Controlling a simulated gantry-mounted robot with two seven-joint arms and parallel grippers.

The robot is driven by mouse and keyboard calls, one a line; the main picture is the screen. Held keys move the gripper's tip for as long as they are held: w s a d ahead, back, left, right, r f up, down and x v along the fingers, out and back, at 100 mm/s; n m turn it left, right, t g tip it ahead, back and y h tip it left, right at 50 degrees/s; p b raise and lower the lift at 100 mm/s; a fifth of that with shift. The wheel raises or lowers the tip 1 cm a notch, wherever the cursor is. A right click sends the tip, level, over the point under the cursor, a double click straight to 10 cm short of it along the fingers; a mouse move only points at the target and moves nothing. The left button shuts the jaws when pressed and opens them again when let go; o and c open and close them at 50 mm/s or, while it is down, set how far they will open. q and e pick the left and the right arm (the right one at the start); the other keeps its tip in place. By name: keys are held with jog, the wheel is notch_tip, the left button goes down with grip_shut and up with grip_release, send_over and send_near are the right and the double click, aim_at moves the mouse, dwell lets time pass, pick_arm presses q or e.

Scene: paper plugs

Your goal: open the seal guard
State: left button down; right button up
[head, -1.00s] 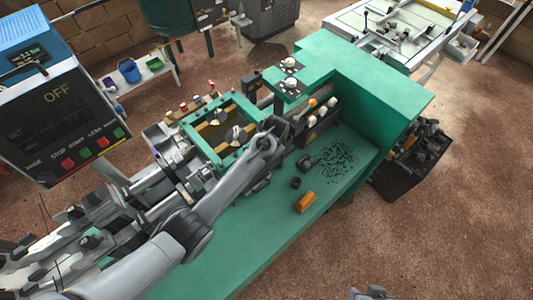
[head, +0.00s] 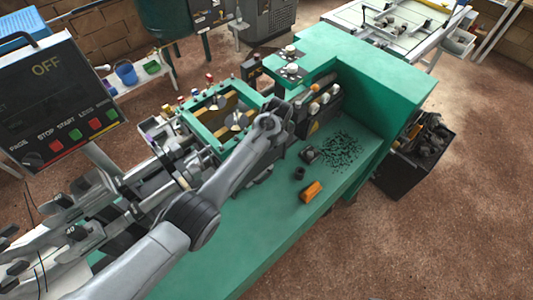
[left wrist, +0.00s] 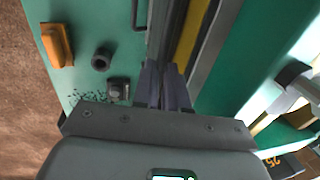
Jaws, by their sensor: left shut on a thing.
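The seal guard appears to be the green-framed cover (head: 190,122) with dark, amber-edged openings on the machine in the head view. My left arm reaches over the green bench to the guard's near right side. My left gripper (left wrist: 163,72) is shut in the left wrist view, its fingers closed on a narrow grey edge piece (left wrist: 180,30) beside a yellow strip. This looks like part of the guard; the exact part held is partly hidden by the fingers. In the head view the fingertips are hidden by my arm. My right gripper is not in view.
On the green bench (head: 225,255) lie an orange block (head: 312,191), a small black ring (head: 299,174), a dark square piece (head: 308,155) and scattered dark bits. A control panel (head: 62,100) reading OFF stands at left. A dark bin (head: 408,172) stands at right.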

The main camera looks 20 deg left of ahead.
pick_arm(q)
jog(key=shift+s+f, duration=0.1)
jog(key=shift+f, duration=0.2)
jog(key=shift+a+f, duration=0.1)
jog(key=c, duration=1.2)
grip_release()
jog(key=shift+o, duration=0.2)
jog(key=shift+r, duration=0.3)
notch_tip(320, 180, up, 10)
jog(key=d+p, duration=0.2)
jog(key=p, duration=1)
jog(key=shift+s+r, duration=0.15)
jog(key=shift+s, duration=0.25)
